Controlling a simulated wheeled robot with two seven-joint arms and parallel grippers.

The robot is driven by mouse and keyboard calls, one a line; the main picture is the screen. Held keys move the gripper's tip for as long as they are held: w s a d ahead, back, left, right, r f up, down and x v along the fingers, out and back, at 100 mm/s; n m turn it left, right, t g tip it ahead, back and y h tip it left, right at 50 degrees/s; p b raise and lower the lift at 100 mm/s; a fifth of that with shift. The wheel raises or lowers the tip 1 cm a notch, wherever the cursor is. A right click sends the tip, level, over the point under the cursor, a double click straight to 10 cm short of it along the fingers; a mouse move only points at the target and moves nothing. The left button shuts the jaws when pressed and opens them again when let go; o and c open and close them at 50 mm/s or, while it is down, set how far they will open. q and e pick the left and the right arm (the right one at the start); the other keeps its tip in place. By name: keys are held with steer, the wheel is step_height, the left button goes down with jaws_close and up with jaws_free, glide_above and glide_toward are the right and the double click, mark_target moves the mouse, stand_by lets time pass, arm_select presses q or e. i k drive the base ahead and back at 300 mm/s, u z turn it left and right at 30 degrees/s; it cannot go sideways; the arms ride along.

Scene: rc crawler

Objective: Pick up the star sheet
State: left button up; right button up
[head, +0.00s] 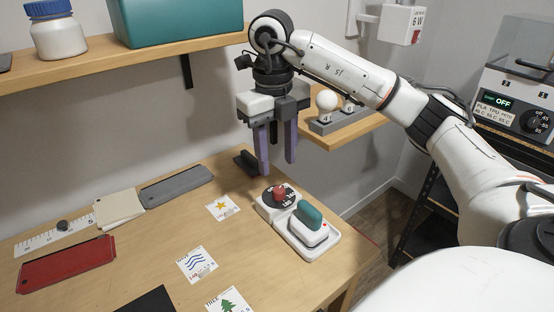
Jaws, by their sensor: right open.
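The star sheet (222,207) is a small white sheet with a yellow star. It lies flat on the wooden table in the middle of the head view, left of a white device with a red knob. My right gripper (276,165) hangs pointing down over the table's back right part, up and to the right of the star sheet. Its two purple-grey fingers are apart with nothing between them. My left gripper is not in view.
A wave sheet (197,264) and a tree sheet (229,303) lie nearer. The red-knob device (278,196) and a green-handled device (309,222) stand near the right edge. A grey bar (177,187), cream pad (119,211) and red plate (66,264) lie left. A shelf (120,58) overhangs.

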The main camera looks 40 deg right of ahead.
mark_target(220, 208)
steer(key=k, duration=1)
